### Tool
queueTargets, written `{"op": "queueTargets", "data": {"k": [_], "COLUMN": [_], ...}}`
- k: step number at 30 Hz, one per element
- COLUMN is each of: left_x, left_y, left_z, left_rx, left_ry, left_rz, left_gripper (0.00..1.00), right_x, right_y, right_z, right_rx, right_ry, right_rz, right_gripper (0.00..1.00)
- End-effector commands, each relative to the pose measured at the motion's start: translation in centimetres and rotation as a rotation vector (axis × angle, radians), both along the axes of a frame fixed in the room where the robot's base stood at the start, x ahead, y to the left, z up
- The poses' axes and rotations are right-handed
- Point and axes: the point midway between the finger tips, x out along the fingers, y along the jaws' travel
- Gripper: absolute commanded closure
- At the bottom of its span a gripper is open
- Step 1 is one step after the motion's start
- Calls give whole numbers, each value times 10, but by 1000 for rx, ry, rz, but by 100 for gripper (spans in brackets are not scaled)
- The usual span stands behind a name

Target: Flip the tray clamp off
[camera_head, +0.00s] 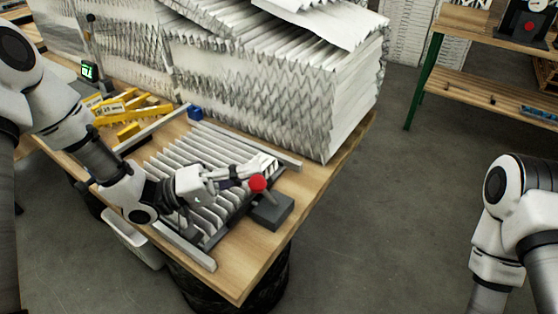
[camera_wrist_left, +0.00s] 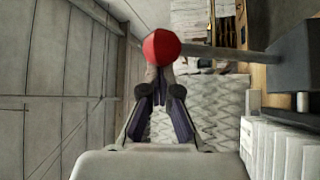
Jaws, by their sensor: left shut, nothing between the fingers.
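The tray clamp has a red ball knob (camera_head: 257,183) on a short lever that joins a dark grey block (camera_head: 271,210) at the table's front right corner. In the left wrist view the red knob (camera_wrist_left: 161,47) sits just beyond my fingertips, with the grey rod (camera_wrist_left: 228,53) running right to the block (camera_wrist_left: 297,58). My left gripper (camera_head: 245,182) is shut and empty, its tips beside or touching the knob; I cannot tell which. The pleated filter tray (camera_head: 195,158) lies between grey rails, partly hidden under my left arm. My right gripper is out of view.
Tall stacks of white pleated filters (camera_head: 270,85) stand at the back of the wooden table (camera_head: 238,277). Yellow blocks (camera_head: 128,131) and a small blue block (camera_head: 195,113) lie at the left and back. A green-legged shelf (camera_head: 425,75) stands right; open floor lies between.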

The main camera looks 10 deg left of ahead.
Motion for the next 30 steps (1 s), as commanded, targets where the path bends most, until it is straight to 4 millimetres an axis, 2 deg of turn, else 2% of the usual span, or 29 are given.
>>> {"op": "queueTargets", "data": {"k": [1,9,30], "left_x": [-2,-6,-8], "left_y": [0,2,1], "left_z": [-7,-8,-8], "left_rx": [-9,-39,-42], "left_ry": [-22,-108,-119], "left_rz": [-1,-2,-6], "left_gripper": [100,100,100], "right_x": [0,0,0], "right_y": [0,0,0], "right_z": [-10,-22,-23], "right_rx": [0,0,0], "right_ry": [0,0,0], "right_rz": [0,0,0], "right_gripper": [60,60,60]}}
